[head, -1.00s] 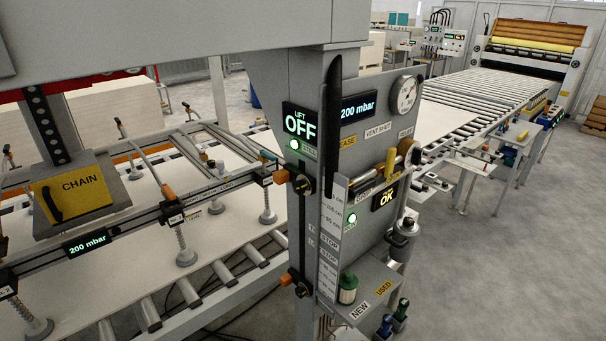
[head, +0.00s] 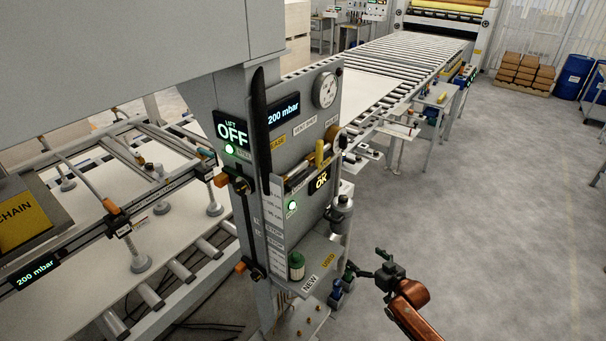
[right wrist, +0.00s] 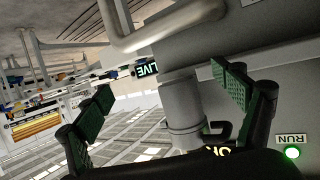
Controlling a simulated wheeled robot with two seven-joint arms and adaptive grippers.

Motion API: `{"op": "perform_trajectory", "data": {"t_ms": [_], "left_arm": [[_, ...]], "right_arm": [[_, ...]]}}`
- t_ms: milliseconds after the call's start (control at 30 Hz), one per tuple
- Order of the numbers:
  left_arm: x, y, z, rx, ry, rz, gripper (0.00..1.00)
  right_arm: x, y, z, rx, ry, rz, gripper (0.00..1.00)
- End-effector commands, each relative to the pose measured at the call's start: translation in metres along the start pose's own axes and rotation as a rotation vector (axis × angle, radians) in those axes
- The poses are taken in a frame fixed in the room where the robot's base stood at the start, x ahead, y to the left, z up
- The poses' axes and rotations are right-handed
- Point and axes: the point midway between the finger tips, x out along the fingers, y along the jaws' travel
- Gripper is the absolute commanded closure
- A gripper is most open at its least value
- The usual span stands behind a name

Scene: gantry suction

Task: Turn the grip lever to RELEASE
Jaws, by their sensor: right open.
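The control post (head: 300,215) stands left of centre in the head view. A short yellow lever (head: 320,153), which looks like the grip lever, sits upright on a metal rod across its panel. A yellow RELEASE label (head: 277,142) is partly hidden behind a long black handle (head: 262,130). My right gripper (head: 367,262) is open and empty, low and right of the post, apart from the lever. In the right wrist view its green-padded fingers (right wrist: 165,98) are spread, with a grey cylinder (right wrist: 183,110) beyond them. My left gripper is out of view.
A roller conveyor (head: 400,65) runs behind. The floor (head: 480,200) at right is clear.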

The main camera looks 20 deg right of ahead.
Motion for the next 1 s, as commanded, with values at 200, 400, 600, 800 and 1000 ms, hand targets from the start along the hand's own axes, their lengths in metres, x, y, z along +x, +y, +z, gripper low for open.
{"op": "perform_trajectory", "data": {"t_ms": [200,400,600,800,1000], "left_arm": [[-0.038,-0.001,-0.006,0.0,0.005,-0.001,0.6],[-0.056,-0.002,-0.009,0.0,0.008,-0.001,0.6],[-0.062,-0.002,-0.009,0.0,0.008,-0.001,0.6],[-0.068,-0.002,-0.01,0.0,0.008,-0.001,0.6],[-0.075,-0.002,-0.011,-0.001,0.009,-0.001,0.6]], "right_arm": [[-0.048,-0.095,-0.24,-0.057,0.223,-0.227,0.12],[-0.106,-0.177,-0.347,-0.103,0.31,-0.401,0.12],[-0.129,-0.212,-0.377,-0.119,0.331,-0.471,0.12],[-0.109,-0.226,-0.387,-0.118,0.335,-0.474,0.12],[-0.082,-0.239,-0.395,-0.118,0.334,-0.472,0.12]]}}
